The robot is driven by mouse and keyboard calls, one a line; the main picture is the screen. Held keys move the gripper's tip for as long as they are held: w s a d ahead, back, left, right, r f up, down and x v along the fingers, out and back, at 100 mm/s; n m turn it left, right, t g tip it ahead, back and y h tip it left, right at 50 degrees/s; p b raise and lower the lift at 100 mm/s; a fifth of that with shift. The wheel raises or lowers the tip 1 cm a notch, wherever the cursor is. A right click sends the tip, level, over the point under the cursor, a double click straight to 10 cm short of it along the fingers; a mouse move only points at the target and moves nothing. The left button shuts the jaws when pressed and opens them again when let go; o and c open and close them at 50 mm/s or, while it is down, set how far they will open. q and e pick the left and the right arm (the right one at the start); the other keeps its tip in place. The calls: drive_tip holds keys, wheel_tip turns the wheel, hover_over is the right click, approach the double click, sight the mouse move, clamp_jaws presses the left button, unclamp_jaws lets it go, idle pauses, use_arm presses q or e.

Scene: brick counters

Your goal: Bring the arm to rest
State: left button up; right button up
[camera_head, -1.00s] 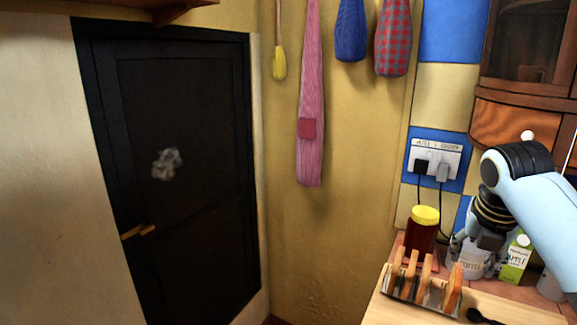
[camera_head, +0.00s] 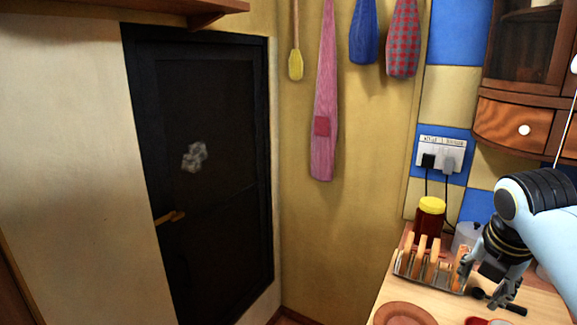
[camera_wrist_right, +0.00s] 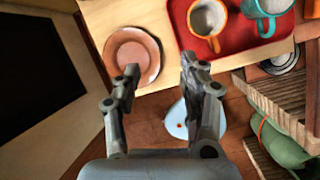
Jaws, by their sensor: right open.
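My right arm comes in from the right edge of the head view, light blue with a dark wrist. My right gripper (camera_head: 484,284) hangs over the wooden counter (camera_head: 452,306), beside the toast rack. In the right wrist view my right gripper (camera_wrist_right: 158,76) is open, with two grey fingers apart and nothing between them. Its fingertips show near the counter's edge, between a pinkish plate (camera_wrist_right: 132,55) and a red tray (camera_wrist_right: 236,42). My left gripper is not in view.
The toast rack (camera_head: 430,268), a jar with a yellow lid (camera_head: 430,212) and a white canister (camera_head: 467,236) stand close to the arm. A plate (camera_head: 403,314) lies at the counter's front. Cups (camera_wrist_right: 206,18) stand on the tray. A dark door (camera_head: 205,180) is at left.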

drive_tip(key=s+a+m+y, duration=0.1)
drive_tip(key=s+a+m, duration=0.2)
drive_tip(key=s+m, duration=1)
drive_tip(key=s+a+m, duration=0.4)
drive_tip(key=s+m, duration=0.8)
drive_tip(key=s, duration=0.1)
drive_tip(key=s+d+f+g+b, duration=0.15)
drive_tip(key=f+b, duration=0.45)
drive_tip(key=f, duration=1.5)
drive_tip(key=s+d+f+b, duration=0.2)
drive_tip(key=f+b, duration=0.4)
drive_tip(key=f, duration=1.5)
use_arm(q)
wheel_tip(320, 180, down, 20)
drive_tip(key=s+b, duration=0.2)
drive_tip(key=b, duration=0.5)
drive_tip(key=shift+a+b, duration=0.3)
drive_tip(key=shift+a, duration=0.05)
use_arm(e)
drive_tip(key=s+f+g, duration=0.1)
drive_tip(key=s+f, duration=1.6)
drive_tip(key=f, duration=0.4)
drive_tip(key=shift+s+d+m, duration=0.15)
drive_tip(key=shift+d+m, duration=0.1)
drive_tip(key=shift+m, duration=0.05)
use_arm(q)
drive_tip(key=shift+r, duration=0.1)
use_arm(e)
drive_tip(key=shift+g, duration=0.25)
